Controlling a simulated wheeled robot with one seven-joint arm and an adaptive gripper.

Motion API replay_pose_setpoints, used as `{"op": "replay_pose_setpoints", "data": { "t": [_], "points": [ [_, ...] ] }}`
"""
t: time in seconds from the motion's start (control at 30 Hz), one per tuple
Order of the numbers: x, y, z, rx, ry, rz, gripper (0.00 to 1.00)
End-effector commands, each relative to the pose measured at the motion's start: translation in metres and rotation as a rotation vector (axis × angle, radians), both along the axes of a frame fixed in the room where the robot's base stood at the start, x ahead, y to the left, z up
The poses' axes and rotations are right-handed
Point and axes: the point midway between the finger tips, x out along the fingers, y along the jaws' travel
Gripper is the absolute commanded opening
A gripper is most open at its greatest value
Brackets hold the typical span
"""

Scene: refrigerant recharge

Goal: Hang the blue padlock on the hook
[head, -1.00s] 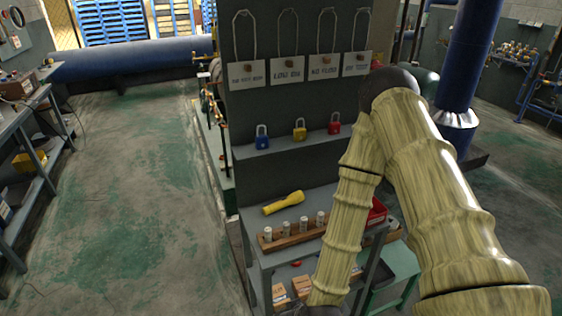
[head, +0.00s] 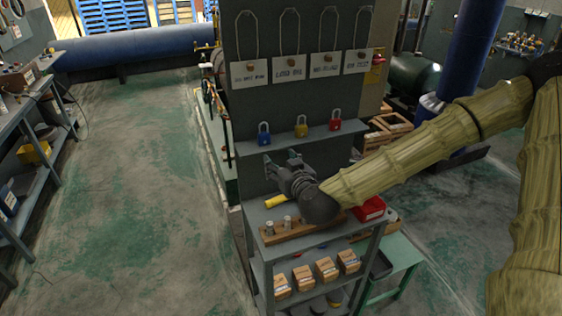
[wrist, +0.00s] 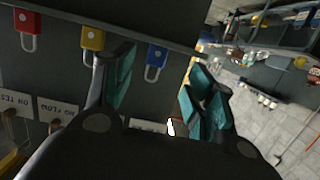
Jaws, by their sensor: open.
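The blue padlock (head: 264,134) stands upright at the left end of a narrow grey shelf (head: 300,142) on the dark panel. In the wrist view the blue padlock (wrist: 155,60) appears upside down between the spread fingers, apart from them. My gripper (head: 281,159) is open and empty, just below and in front of the shelf, its fingers pointing toward the panel. In the wrist view my gripper (wrist: 160,75) shows both teal-padded fingers. White labelled signs (head: 250,73) with small brown knobs and cord loops hang above; I cannot tell which part is a hook.
A yellow padlock (head: 301,127) and a red padlock (head: 335,121) stand on the same shelf to the right. Below, a grey cart holds a yellow torch (head: 276,201), a wooden block with metal cylinders (head: 287,222) and a red box (head: 370,208).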

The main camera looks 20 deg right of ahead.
Motion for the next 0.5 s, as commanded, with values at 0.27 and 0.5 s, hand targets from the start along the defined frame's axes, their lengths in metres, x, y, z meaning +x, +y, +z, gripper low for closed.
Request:
{"op": "replay_pose_setpoints", "data": {
  "t": [0.27,0.5],
  "points": [
    [0.031,0.0,0.002,-0.001,-0.005,-0.004,0.55],
    [0.076,0.001,0.0,0.0,-0.004,-0.003,0.55]
  ]
}}
